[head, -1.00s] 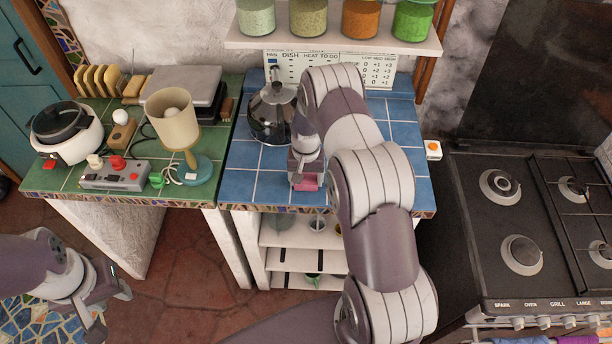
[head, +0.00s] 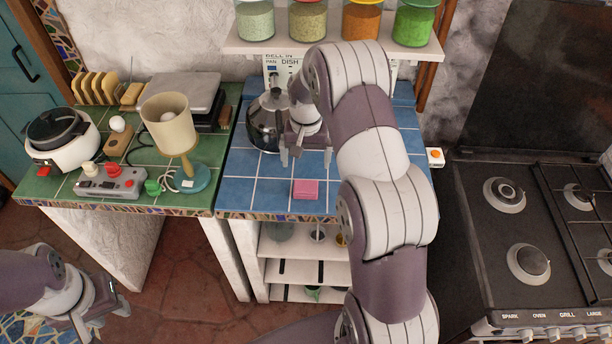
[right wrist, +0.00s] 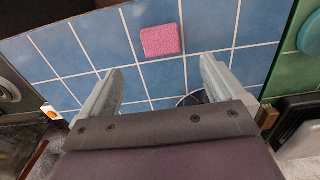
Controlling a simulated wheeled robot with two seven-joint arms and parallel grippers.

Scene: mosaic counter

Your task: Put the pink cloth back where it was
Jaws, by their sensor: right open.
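The pink cloth (head: 305,189) is a small folded rectangle lying flat on the blue tiled counter (head: 247,194), near its front edge. It also shows in the right wrist view (right wrist: 161,40), lying beyond the fingertips. My right gripper (head: 306,160) is open and empty above the blue tiles, behind the cloth and apart from it. Its two spread fingers show in the right wrist view (right wrist: 160,78) with nothing between them. My left gripper (head: 105,308) is low at the left, away from the counter; whether its jaws are open is unclear.
A glass kettle (head: 266,120) stands just left of my right gripper. The green counter on the left holds a lamp (head: 172,125), a rice cooker (head: 62,138) and a switch box (head: 110,183). A shelf of jars (head: 335,45) hangs behind. The stove (head: 540,230) is at right.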

